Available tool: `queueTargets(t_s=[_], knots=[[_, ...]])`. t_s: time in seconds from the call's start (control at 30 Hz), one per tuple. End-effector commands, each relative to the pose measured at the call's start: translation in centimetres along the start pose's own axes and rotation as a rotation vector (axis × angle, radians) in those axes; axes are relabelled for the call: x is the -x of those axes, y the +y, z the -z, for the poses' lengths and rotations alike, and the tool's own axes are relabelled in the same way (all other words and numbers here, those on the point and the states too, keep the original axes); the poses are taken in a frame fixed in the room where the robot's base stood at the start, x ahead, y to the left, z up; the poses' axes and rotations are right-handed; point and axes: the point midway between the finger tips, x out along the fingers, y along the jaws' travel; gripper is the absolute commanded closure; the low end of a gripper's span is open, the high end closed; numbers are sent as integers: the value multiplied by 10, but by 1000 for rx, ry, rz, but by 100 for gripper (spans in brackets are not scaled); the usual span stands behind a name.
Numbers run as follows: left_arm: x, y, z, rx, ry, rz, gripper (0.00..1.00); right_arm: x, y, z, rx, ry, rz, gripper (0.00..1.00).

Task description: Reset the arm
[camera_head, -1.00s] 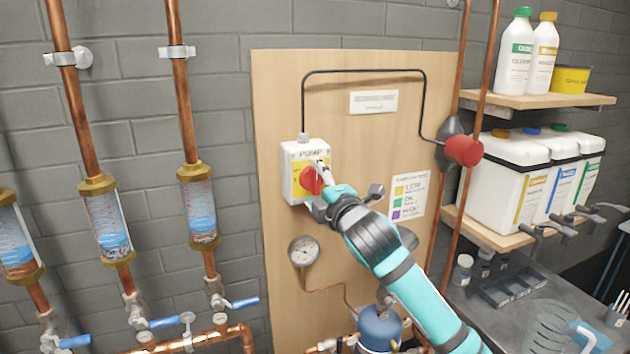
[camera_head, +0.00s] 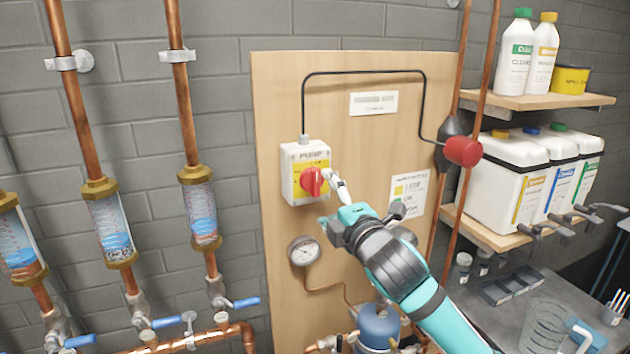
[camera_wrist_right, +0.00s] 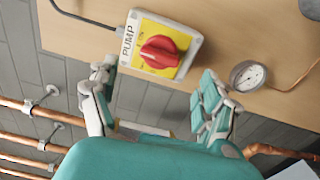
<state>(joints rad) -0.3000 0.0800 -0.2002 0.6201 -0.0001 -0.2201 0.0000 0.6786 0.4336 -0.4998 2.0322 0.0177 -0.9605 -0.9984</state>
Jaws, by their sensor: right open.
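My right gripper (camera_head: 335,203) is open and empty in the head view, just right of and below the pump switch box (camera_head: 290,172). Its arm comes in from the lower right. The box is white with a yellow plate and a red rotary knob (camera_head: 313,181), mounted on a wooden panel. In the right wrist view the two fingers of the gripper (camera_wrist_right: 160,100) are spread apart, with the red knob (camera_wrist_right: 159,52) beyond them and not touched. My left gripper is not in view.
A pressure gauge (camera_head: 304,251) sits below the box, with a blue vessel (camera_head: 379,326) lower down. Copper pipes with sight glasses (camera_head: 110,228) stand at left. Shelves (camera_head: 535,101) with bottles and jugs are at right, above a grey worktop.

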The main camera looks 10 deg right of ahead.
Motion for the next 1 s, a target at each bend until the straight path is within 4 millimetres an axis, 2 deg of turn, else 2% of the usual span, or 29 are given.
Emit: queueTargets(t_s=[0.2,0.47,0.57,0.67,0.77,0.8,0.87,1.0], knots=[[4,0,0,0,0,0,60,14,0,0,1,-1,1,19],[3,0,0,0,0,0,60,15,0,0,0,-1,1,19],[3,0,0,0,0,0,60,17,-10,1,-26,-2,20,19],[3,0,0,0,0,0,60,26,-43,3,-121,-14,90,19],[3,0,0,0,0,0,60,48,-98,6,-290,-50,211,19],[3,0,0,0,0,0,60,60,-123,7,-371,-74,268,19],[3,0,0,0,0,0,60,82,-160,9,-495,-119,354,19],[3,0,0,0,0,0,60,142,-238,12,-765,-267,546,19]])
